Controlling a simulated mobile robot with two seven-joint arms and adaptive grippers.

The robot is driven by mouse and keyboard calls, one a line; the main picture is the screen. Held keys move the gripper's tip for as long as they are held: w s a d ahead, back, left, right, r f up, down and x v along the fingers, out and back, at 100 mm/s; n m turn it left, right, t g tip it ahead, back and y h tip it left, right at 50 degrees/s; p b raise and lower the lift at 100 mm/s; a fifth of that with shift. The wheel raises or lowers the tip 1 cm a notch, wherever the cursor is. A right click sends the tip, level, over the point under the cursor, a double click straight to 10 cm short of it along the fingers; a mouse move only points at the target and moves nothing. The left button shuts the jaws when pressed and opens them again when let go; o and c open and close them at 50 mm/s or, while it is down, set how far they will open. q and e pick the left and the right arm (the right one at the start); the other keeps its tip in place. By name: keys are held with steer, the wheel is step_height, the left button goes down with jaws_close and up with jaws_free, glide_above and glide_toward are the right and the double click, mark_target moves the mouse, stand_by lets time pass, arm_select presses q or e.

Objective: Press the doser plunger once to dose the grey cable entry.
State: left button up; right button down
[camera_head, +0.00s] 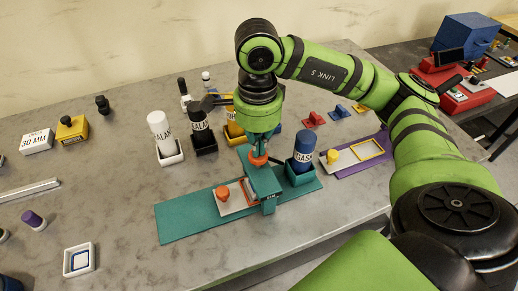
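The teal doser (264,184) stands on a teal mat (185,217) near the middle of the table. An orange plunger top (258,159) shows at the doser's upper end. My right gripper (260,147) points down directly over the plunger; its fingertips are small and partly hidden, so I cannot tell whether they touch it or are open or shut. A pale plate (236,203) with an orange knob (222,193) lies at the doser's foot. I cannot make out the grey cable entry for certain. My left gripper is out of view.
A blue bottle (304,146) in a teal holder stands just right of the doser. White (160,126) and black (200,125) bottles stand behind left. A purple mat (365,164) with a yellow frame lies right. The front left table is mostly clear around a white tray (79,247).

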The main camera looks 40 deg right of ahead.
step_height(320, 180, up, 7)
steer(key=p, duration=0.4)
stand_by(0.4)
stand_by(0.5)
